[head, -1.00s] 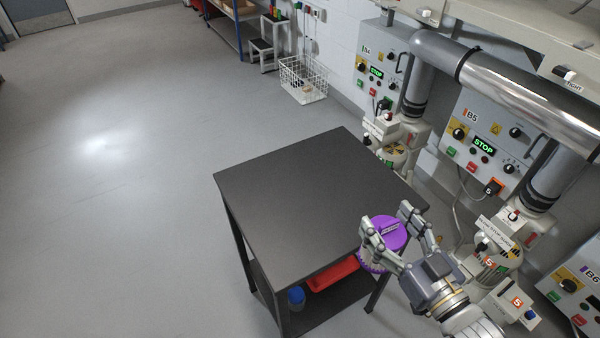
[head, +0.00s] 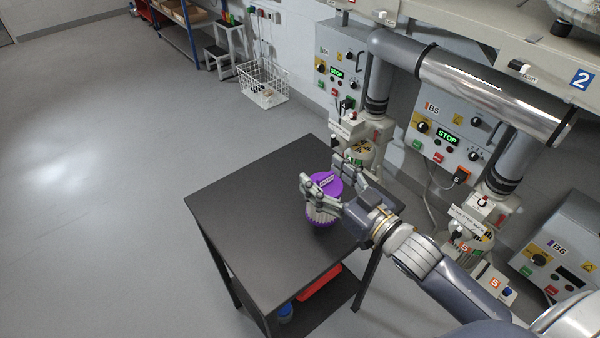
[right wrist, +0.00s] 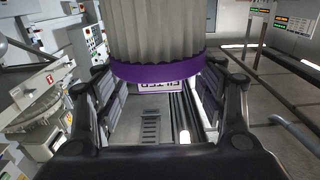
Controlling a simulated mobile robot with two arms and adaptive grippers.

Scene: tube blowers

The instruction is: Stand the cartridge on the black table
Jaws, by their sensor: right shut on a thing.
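The cartridge (head: 325,187) has a purple top, a pale pleated body and a purple bottom rim. In the head view it is upright over the black table (head: 262,215), near the table's right part; I cannot tell whether its base touches the top. My right gripper (head: 335,180) is shut on the cartridge near its purple top, with a finger on either side. In the right wrist view, the cartridge's grey pleats (right wrist: 155,32) and purple band show between the fingers. My left gripper is not in view.
The table's left and far parts are bare. A red tray (head: 320,282) and a blue item (head: 286,312) sit on its lower shelf. Grey pipes and the B5 control panel (head: 447,125) stand close on the right. A white wire basket (head: 264,83) is at the back.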

